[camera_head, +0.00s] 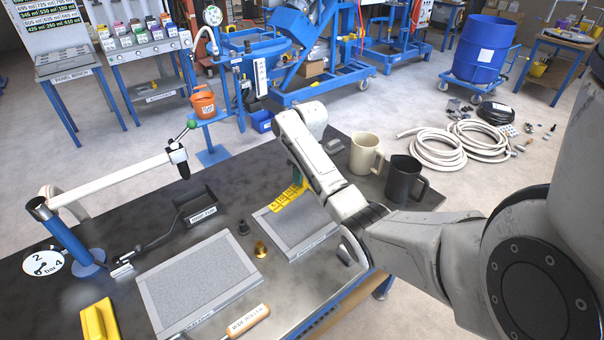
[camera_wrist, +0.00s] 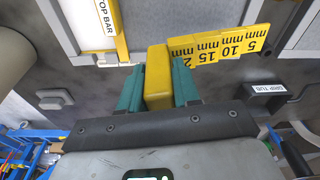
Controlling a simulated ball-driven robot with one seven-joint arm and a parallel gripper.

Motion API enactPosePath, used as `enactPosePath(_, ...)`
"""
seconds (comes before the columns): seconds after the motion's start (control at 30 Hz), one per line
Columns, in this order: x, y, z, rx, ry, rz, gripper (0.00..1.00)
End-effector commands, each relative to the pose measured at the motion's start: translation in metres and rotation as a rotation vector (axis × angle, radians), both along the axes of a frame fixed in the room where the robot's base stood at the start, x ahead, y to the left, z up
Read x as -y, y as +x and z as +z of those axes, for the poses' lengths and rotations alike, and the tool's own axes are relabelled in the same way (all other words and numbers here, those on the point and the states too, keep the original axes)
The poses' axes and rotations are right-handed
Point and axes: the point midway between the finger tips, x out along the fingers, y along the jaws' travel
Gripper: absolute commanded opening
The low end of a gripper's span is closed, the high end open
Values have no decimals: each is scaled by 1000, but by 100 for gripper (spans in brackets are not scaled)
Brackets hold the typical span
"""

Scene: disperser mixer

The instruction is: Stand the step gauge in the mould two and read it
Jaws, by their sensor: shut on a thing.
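The yellow step gauge (camera_head: 288,198) shows its stepped, numbered side over the back edge of the right framed grey mould (camera_head: 299,232). My gripper (camera_wrist: 157,82) is shut on the gauge's yellow block, with a teal finger on each side. In the wrist view the gauge's steps (camera_wrist: 218,48), marked 5, 10, 15 mm and more, stick out to the right of the fingers. In the head view my arm hides much of the gripper. I cannot tell whether the gauge touches the mould. A second, larger framed mould (camera_head: 200,280) lies to the left; which is mould two is not readable.
A black drip tub (camera_head: 194,206) stands behind the left mould. A brass piece (camera_head: 260,249) and a dark piece (camera_head: 243,228) stand between the moulds. A cream jug (camera_head: 365,154) and a black jug (camera_head: 404,180) stand at right. A labelled roller (camera_head: 245,322) lies in front.

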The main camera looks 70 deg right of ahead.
Motion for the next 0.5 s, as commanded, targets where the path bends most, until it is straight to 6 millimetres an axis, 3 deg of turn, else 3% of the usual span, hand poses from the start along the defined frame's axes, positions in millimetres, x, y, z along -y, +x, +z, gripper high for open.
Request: enactPosePath(0.5, 0, 0, -51, 1, -1, 0, 0)
